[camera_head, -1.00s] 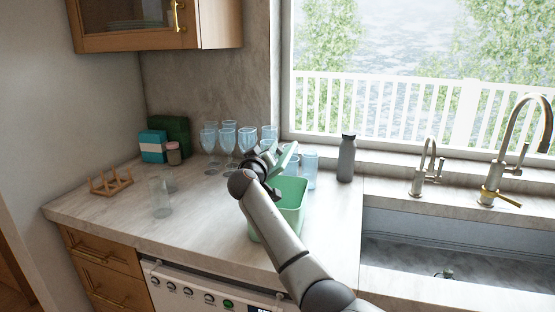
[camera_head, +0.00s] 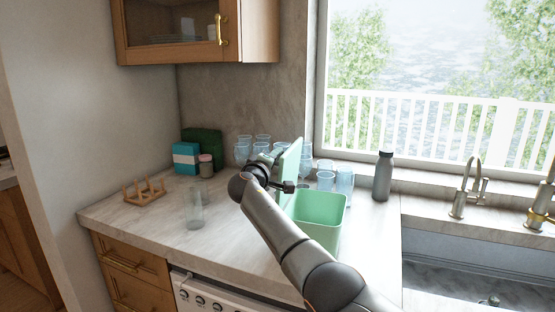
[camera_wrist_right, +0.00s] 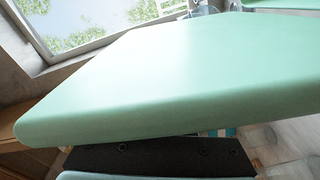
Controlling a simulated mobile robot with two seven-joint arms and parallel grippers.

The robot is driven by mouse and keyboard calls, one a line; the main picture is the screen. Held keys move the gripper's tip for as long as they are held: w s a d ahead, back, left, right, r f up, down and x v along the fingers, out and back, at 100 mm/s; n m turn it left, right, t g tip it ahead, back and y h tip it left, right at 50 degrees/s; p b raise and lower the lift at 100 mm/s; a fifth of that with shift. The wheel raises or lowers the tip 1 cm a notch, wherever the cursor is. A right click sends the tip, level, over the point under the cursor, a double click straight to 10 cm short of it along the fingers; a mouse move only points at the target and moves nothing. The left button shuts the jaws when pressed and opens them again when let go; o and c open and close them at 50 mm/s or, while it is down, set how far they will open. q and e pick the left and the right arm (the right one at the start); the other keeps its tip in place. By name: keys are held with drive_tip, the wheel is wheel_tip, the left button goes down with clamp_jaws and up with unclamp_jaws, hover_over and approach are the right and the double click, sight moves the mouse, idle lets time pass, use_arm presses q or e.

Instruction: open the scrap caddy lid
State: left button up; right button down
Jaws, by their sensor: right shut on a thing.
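The scrap caddy (camera_head: 322,218) is a light green open-topped bin on the counter, its inside partly visible. Its green lid (camera_head: 292,160) stands raised, close to upright, at the caddy's left side. My right gripper (camera_head: 286,184) is shut on the lid; the arm and wrist hide part of the lid and the caddy's left side. In the right wrist view the lid (camera_wrist_right: 170,80) fills most of the picture, with a dark part of the gripper below its edge. My left gripper is not in view.
Several glasses (camera_head: 262,142) stand behind the lid, and more (camera_head: 326,180) behind the caddy. A grey bottle (camera_head: 383,177) is to the right, before the sink (camera_head: 470,275). A clear glass (camera_head: 194,210) and wooden rack (camera_head: 145,191) stand left, with bare counter between.

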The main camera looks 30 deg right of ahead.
sight(281, 172)
drive_tip(key=shift+w+a+f, duration=0.15)
drive_tip(key=shift+a+f, duration=0.05)
drive_tip(key=shift+f, duration=0.2)
drive_tip(key=c, duration=0.8)
unclamp_jaws()
drive_tip(key=shift+c, duration=0.2)
drive_tip(key=shift+r, duration=0.1)
drive_tip(key=b+v, duration=0.1)
drive_tip(key=v, duration=1.1)
drive_tip(key=shift+a+b, duration=0.15)
drive_tip(key=shift+b, duration=0.2)
